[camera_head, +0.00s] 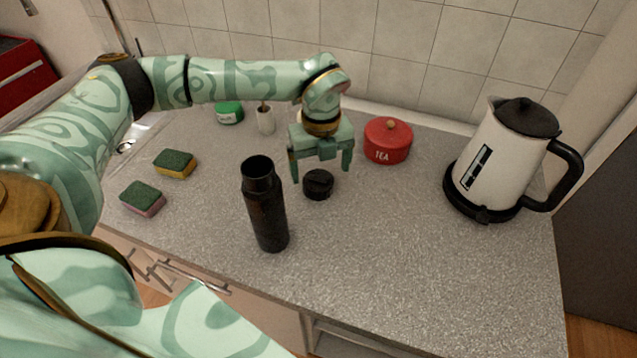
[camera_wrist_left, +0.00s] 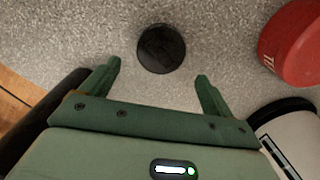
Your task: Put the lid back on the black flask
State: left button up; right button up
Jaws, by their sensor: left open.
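The black flask (camera_head: 266,208) stands upright and open-topped on the grey counter, left of and nearer than the lid. Its black lid (camera_head: 318,184) lies on the counter just behind and to the right of the flask. My left gripper (camera_head: 321,172) is open and empty, pointing down above the lid. In the left wrist view the lid (camera_wrist_left: 161,48) shows beyond the two spread fingertips (camera_wrist_left: 158,68), roughly centred between them and apart from both. A dark shape at the left edge of that view is probably the flask. My right gripper is not in view.
A red tea tin (camera_head: 388,140) stands right of the gripper. A white kettle (camera_head: 497,153) stands at the right. Two sponges (camera_head: 175,163) (camera_head: 143,198) lie at the left. A green-lidded container (camera_head: 229,112) stands at the back. The counter's front right is clear.

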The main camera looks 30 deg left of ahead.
aim_at(319, 182)
pick_arm(q)
jog(key=f, duration=0.1)
jog(key=f+b, duration=0.1)
jog(key=f, duration=0.3)
jog(key=shift+w+a+f, duration=0.15)
jog(key=shift+a, duration=0.15)
jog(key=c, duration=1.1)
